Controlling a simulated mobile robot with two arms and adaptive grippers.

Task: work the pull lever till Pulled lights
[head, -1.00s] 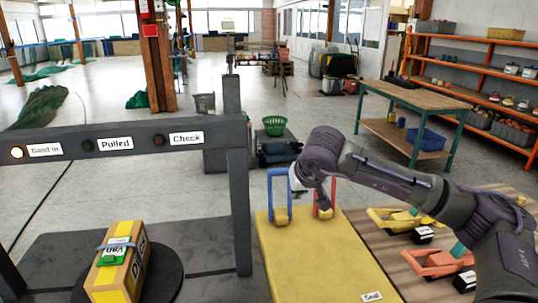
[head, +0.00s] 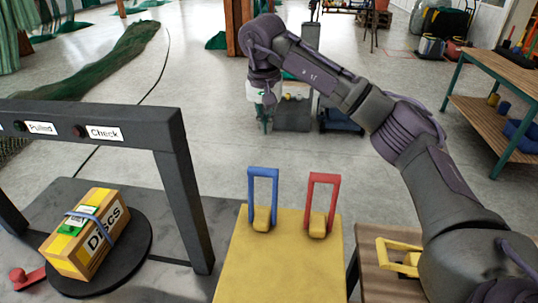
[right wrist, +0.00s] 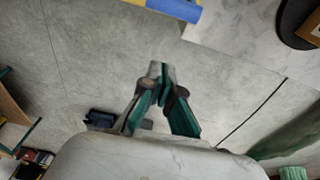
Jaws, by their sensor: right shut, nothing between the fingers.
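Two upright loop levers, one blue (head: 263,190) and one red (head: 321,200), stand on small yellow blocks on the yellow bench top (head: 275,265). I cannot tell which one is the pull lever. The Pulled lamp (head: 19,126) looks dark, beside its label (head: 41,128) on the grey frame. My right gripper (head: 267,124) is raised beyond the levers, apart from them, over the floor. In the right wrist view its green fingers (right wrist: 160,68) are shut and empty, and a bit of blue lever (right wrist: 176,9) shows at the top. My left gripper is not in view.
The dark Check lamp (head: 79,131) is on the same frame. A strapped yellow box (head: 85,240) lies on a black turntable (head: 125,262). A small red handle (head: 27,278) is at lower left. A yellow clamp (head: 398,257) is on the wooden table at right.

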